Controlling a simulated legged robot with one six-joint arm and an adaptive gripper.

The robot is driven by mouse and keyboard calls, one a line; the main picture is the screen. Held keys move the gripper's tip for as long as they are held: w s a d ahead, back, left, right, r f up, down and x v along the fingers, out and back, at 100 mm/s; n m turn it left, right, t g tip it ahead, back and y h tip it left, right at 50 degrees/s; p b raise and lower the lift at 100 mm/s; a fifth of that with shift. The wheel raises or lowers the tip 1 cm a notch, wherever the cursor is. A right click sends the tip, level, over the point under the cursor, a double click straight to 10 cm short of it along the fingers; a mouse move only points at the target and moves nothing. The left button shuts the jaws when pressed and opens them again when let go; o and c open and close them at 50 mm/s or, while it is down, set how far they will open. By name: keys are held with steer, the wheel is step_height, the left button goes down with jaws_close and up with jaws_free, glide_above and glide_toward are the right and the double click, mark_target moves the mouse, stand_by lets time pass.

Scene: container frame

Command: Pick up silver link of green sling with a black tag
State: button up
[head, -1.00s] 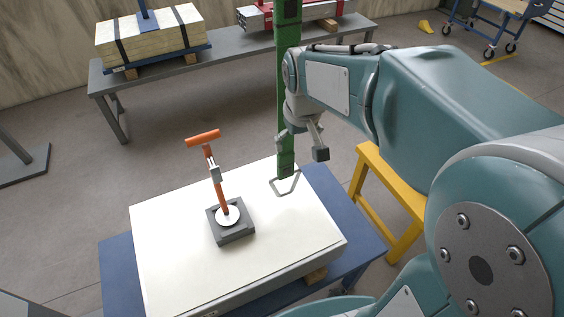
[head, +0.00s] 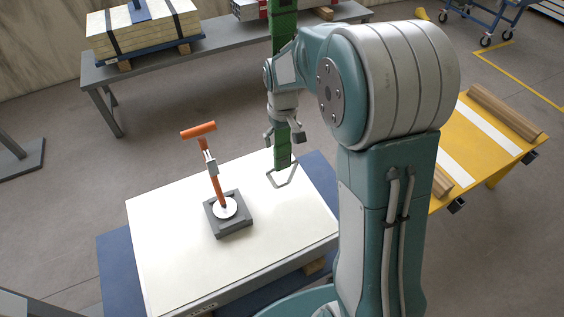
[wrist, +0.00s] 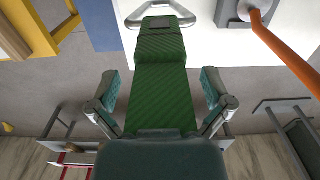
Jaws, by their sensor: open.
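The green sling (head: 284,30) hangs down beside my wrist, with a black tag (head: 283,162) near its lower end. The silver link (head: 281,180) is an angular metal loop at that end, over the white panel's far right corner. I cannot tell if it touches the panel. My gripper (head: 284,138) is open just above the tag and link, with the sling in line with its fingers. In the wrist view the sling (wrist: 161,85) passes between the spread fingers (wrist: 162,98), apart from both. The tag (wrist: 158,24) and link (wrist: 128,20) show at the top.
The white panel (head: 170,260) lies on a blue base (head: 115,270). An orange-handled tool (head: 217,180) stands on it in a grey block (head: 232,227), left of the sling. A grey bench (head: 225,45) is behind, a yellow table (head: 485,150) at right.

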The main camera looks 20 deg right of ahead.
mark_target(282, 151)
step_height(282, 151, down, 5)
steer(key=shift+f, duration=0.1)
steer(key=shift+s, duration=0.1)
steer(key=c, duration=1.3)
steer(key=shift+o, duration=0.2)
